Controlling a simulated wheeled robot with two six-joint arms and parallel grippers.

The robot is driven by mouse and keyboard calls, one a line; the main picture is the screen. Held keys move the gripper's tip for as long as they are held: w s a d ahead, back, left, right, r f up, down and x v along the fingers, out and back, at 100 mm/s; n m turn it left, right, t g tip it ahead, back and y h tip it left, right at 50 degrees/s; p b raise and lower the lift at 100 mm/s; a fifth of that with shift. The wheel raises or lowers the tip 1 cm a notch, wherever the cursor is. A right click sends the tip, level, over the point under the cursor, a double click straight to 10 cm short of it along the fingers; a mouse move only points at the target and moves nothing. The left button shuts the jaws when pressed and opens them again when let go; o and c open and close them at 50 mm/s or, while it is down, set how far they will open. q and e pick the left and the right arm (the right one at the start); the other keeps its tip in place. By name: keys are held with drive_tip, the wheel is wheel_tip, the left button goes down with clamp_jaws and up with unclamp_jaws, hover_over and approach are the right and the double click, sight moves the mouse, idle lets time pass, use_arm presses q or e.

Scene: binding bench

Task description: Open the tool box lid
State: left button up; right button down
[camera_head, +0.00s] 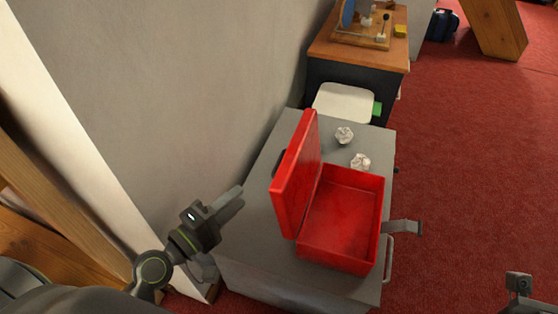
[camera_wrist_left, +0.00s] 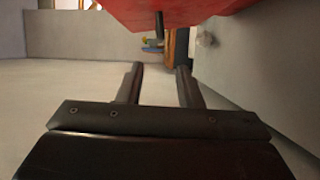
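The red tool box (camera_head: 340,222) sits on a grey cabinet top with its empty inside showing. Its lid (camera_head: 296,176) stands raised along the box's left side, leaning a little to the left. In the left wrist view the red lid (camera_wrist_left: 180,12) fills part of the top edge. My left gripper (camera_head: 238,194) is left of the lid, apart from it. Its fingers (camera_wrist_left: 160,70) are spread with nothing between them. My right gripper (camera_head: 518,284) shows only partly at the bottom right, far from the box; its fingers are not clear.
Two crumpled white balls (camera_head: 360,161) lie on the grey cabinet (camera_head: 262,258) behind the box. A grey metal piece (camera_head: 402,227) juts out right of the box. A wall (camera_head: 200,90) runs along the left. Red carpet (camera_head: 470,170) lies open at right.

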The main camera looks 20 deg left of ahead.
sight(277, 164)
use_arm(q)
drive_tip(key=x, duration=1.4)
drive_tip(key=shift+f+b, duration=0.1)
drive_tip(key=shift+b, duration=0.2)
clamp_jaws()
